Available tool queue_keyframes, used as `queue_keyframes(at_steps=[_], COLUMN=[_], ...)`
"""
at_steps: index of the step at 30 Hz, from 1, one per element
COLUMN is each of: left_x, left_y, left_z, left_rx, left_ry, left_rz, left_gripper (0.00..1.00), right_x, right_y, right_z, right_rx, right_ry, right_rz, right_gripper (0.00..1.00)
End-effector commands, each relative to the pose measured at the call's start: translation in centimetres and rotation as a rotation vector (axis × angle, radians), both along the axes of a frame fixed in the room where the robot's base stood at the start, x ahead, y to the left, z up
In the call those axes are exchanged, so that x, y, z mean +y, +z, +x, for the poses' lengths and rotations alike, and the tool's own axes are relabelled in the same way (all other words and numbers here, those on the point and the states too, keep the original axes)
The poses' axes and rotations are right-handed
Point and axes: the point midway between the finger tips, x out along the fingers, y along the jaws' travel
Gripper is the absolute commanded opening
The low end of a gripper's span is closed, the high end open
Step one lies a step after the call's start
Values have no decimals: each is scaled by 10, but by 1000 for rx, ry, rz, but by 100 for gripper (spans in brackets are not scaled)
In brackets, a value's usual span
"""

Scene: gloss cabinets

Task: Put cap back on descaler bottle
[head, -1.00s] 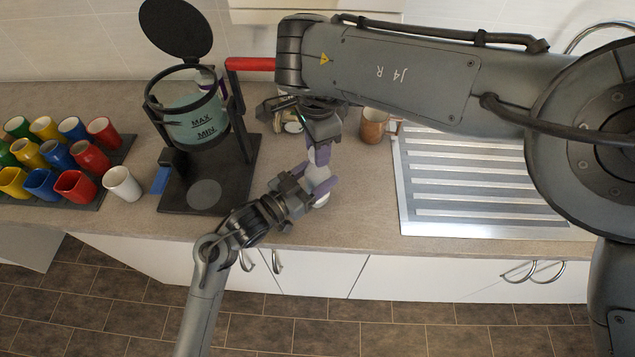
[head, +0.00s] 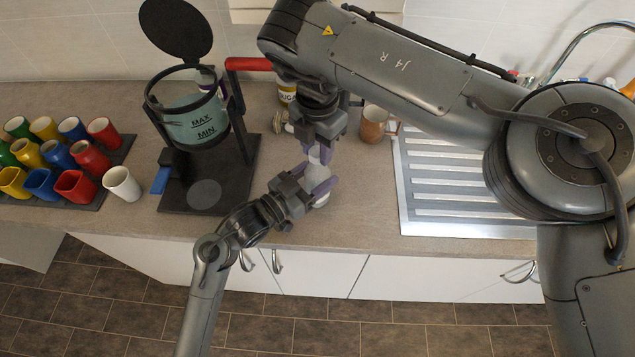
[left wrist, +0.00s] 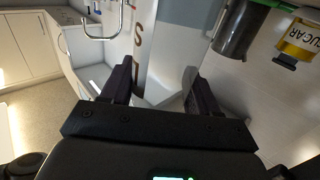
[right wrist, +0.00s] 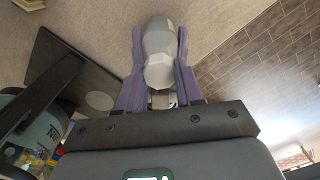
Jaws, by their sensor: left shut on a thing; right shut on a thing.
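The white descaler bottle (head: 319,184) is above the counter, between the purple fingers of my left gripper (head: 315,184), which is shut on it. In the left wrist view a pale lettered surface (left wrist: 150,50) fills the space between the dark fingers (left wrist: 158,88). My right gripper (head: 319,150) is directly above the bottle, shut on the cap (head: 318,155). I cannot tell whether cap and bottle neck are seated together.
A black stand with a water tank (head: 200,115) is to the left. A sugar jar (head: 287,95) and brown mug (head: 374,124) stand behind. A ribbed sink drainer (head: 465,180) is to the right. Several coloured cups (head: 75,186) are at far left.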

Motion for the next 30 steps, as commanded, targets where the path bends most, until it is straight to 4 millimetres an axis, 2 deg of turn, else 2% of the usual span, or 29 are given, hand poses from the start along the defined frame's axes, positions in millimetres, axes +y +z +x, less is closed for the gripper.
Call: queue_keyframes(at_steps=[3, 8, 13, 14, 18, 19, 30], left_x=[0, 0, 0, 0, 0, 0, 0], left_y=[-1, -1, -1, -1, -1, -1, -1], left_z=[0, 0, 0, 0, 0, 0, 0], left_rx=[1, 1, 1, 1, 1, 1, 1], left_ry=[-1, -1, -1, -1, -1, -1, -1], left_rz=[1, 1, 1, 1, 0, 1, 0], left_gripper=[0, 0, 0, 0, 0, 0, 0], right_x=[-1, -1, -1, -1, -1, -1, 0], right_y=[0, 0, 0, 0, 0, 0, 3], right_z=[1, 1, 1, 1, 1, 1, 1], right_rx=[-2, -2, -2, -2, -1, -1, -1], right_ry=[-257, -557, -568, -568, -566, -566, -564], right_rz=[-1, -1, -1, -1, 0, 0, 0], right_gripper=[0, 0, 0, 41, 62, 66, 66])
